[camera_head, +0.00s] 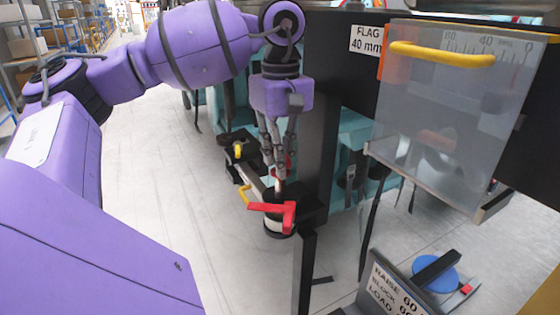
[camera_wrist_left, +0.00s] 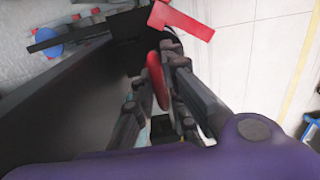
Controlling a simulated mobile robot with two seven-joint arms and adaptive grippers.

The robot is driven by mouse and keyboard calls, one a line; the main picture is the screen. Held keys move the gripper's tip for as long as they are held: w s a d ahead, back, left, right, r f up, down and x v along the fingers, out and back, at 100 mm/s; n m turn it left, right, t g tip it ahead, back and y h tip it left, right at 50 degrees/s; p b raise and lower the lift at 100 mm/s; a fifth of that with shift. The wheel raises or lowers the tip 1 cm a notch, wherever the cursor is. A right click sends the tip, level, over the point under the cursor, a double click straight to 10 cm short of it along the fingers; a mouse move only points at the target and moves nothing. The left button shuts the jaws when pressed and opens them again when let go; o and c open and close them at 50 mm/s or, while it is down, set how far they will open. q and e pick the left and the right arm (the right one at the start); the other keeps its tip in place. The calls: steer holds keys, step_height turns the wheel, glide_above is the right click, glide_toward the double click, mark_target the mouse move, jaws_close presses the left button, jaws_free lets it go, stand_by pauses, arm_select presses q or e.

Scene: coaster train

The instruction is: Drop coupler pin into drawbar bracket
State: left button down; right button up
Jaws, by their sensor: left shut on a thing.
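My left gripper (camera_head: 280,165) points down beside the black post of the machine. It is shut on a slim red piece, which I take to be the coupler pin (camera_wrist_left: 157,82); it lies between the dark fingers in the left wrist view. In the head view the fingers mostly hide it. Below the fingertips are a pale bar and a black fitting (camera_head: 312,207), which may be the drawbar bracket. I cannot tell whether the pin touches it. A red L-shaped lever (camera_head: 275,209) sits just below the gripper and also shows in the left wrist view (camera_wrist_left: 182,20). My right gripper is not in view.
A black post (camera_head: 316,140) stands close to the gripper's right. A yellow handle (camera_head: 245,194) and a black fitting with a yellow knob (camera_head: 238,150) lie to the left. A clear panel (camera_head: 450,110) hangs at right. Open floor (camera_head: 160,220) lies left.

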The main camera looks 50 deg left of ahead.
arm_select(q)
steer(key=shift+r+p, duration=0.3)
steer(key=shift+r, duration=0.9)
steer(key=shift+r+p, duration=1.05)
steer(key=shift+r, duration=1.3)
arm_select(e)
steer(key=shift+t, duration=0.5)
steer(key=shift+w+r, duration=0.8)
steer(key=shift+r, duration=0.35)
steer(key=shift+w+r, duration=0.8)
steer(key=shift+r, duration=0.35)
arm_select(q)
steer(key=shift+f+b, duration=1.2)
steer(key=shift+f, duration=2.3)
steer(key=shift+f+b, duration=0.4)
steer(key=shift+f, duration=2.2)
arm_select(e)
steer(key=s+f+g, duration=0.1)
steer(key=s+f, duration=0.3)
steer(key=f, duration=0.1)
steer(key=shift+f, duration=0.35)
arm_select(q)
steer(key=c, duration=1.7)
jaws_free()
